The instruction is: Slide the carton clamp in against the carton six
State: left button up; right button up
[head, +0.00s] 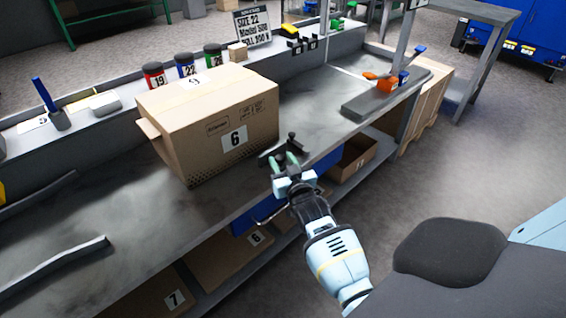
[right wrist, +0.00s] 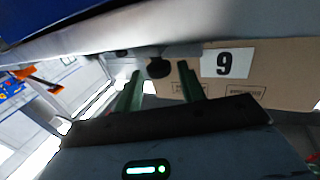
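The carton six (head: 205,127) is a closed brown box with a "6" label, standing on the grey bench; its labelled side shows upside down in the right wrist view (right wrist: 285,75). The carton clamp (head: 292,139) seems to be the dark bar with an upright knob at the bench's front edge, just right of the carton. Its black knob (right wrist: 158,67) shows between and beyond my fingertips in the right wrist view. My right gripper (head: 284,160) is open at the clamp; its green fingers (right wrist: 160,82) stand apart. Contact with the knob cannot be told. My left gripper is not in view.
Several jars (head: 185,66) and a size sign (head: 252,25) stand on the back ledge. A grey plate with an orange-handled tool (head: 386,82) lies at right. A metal strip (head: 60,267) lies at left. A blue drawer (head: 245,219) and cartons are below the bench top.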

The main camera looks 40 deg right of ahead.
aim_at(271, 151)
jog(key=c, duration=0.7)
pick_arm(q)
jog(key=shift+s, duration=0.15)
pick_arm(e)
grip_shut()
